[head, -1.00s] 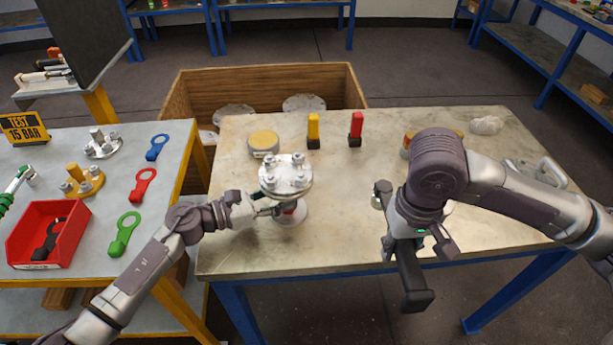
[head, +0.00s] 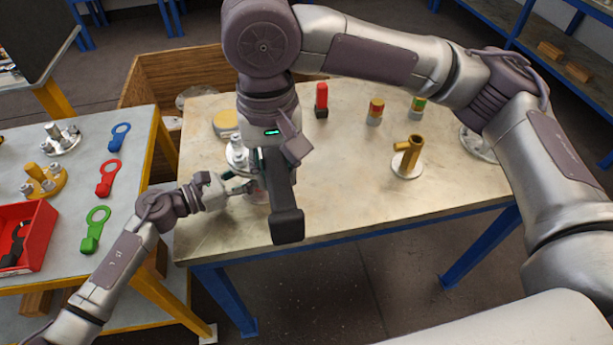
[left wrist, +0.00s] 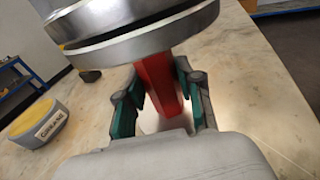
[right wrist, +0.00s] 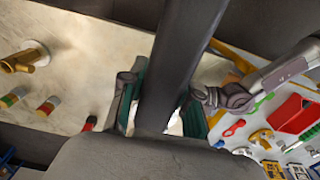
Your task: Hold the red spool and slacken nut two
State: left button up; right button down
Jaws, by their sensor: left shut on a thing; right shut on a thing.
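The red spool (left wrist: 162,85) stands on the worktable under a grey metal flange. My left gripper (left wrist: 160,105) is shut around its red body, with one finger on each side. In the head view, part of the flange and its nuts (head: 237,155) shows beside my right wrist. My right gripper (head: 276,160) is shut on a long dark tool (head: 286,215), in front of and over the spool area. The tool's dark shaft also fills the middle of the right wrist view (right wrist: 182,55). My arm and the tool hide most of the nuts; I cannot tell whether the tool touches nut two.
A brass fitting on a round base (head: 408,160) and several coloured cylinders stand on the right half of the worktable (head: 340,190). A yellow-topped tub (head: 226,122) is behind the spool. The left table holds coloured ring tags (head: 107,178) and a red bin (head: 40,235).

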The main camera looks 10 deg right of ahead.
jog(key=shift+a+f, duration=0.1)
jog(key=shift+f, duration=2.05)
jog(key=shift+f, duration=0.2)
jog(key=shift+f, duration=1)
jog(key=w+d+r+n, duration=0.1)
jog(key=d+r+n, duration=0.4)
jog(key=d, duration=0.1)
jog(key=shift+w+n, duration=0.2)
jog(key=shift+n, duration=0.1)
